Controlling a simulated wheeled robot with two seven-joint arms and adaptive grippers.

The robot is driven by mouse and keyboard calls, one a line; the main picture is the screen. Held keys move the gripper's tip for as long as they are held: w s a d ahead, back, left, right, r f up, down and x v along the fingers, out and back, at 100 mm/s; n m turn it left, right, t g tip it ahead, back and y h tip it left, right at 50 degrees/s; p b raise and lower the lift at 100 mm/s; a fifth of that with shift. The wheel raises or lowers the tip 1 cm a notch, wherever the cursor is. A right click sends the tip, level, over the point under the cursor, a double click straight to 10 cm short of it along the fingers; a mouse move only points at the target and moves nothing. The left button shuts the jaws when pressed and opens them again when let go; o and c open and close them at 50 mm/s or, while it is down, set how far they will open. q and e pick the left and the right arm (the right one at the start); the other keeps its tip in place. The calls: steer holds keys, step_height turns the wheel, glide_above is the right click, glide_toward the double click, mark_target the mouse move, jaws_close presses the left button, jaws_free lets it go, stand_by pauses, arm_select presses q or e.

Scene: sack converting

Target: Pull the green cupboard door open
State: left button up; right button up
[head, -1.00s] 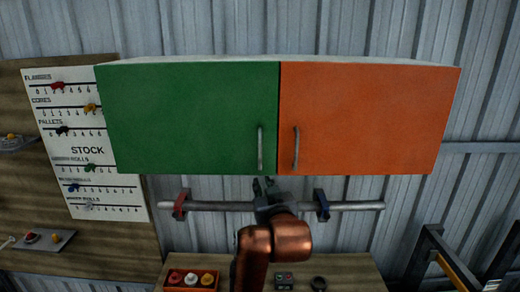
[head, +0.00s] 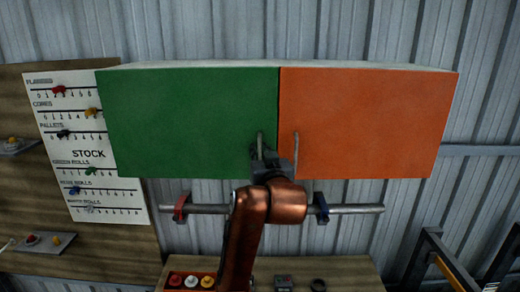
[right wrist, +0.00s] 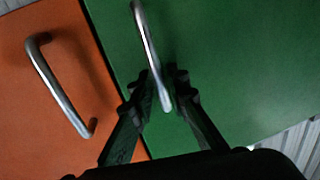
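The green cupboard door (head: 185,120) is shut, flush beside the orange door. Its upright metal handle (head: 260,142) is at the lower right of the door; the handle also shows in the right wrist view (right wrist: 146,35). My right gripper (head: 262,150) is at the handle's lower part, which it partly hides in the head view. In the right wrist view my right gripper (right wrist: 164,78) has its two fingers apart, one on each side of the handle's lower part. I cannot tell whether either finger touches it. My left gripper is not in view.
The orange door (head: 365,120) has its own handle (head: 296,148) close to the right of my gripper. A grey rail (head: 350,209) runs below the cupboard. A table below carries a red tray (head: 170,281) with knobs. A stock board (head: 85,150) hangs at left.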

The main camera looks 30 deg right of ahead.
steer(key=shift+w, duration=0.1)
steer(key=shift+c, duration=0.4)
jaws_close()
